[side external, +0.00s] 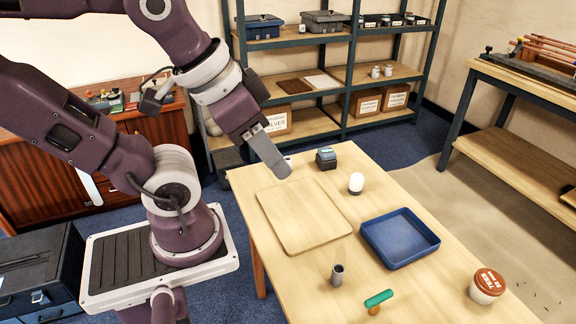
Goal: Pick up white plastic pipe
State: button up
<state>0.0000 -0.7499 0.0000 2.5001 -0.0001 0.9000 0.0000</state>
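My gripper (281,168) hangs above the far left part of the wooden table, near the back edge of the wooden board. Its grey fingers are seen edge-on as one flat piece, so the gap between them does not show. A small white rounded piece (356,184) stands on the table to the right of the board. It may be the white plastic pipe, but it is too small to be sure. A short grey hollow pipe piece (338,275) stands upright near the front of the board. My gripper is apart from both.
A wooden board (303,216) lies on the table, left of a blue tray (400,240) that looks empty. A green-handled tool (378,299), a white tub with a brown lid (487,286) and a dark blue-grey block (326,158) also sit there. Shelves (345,70) stand behind.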

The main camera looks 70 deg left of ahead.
jog(key=shift+o, duration=1.4)
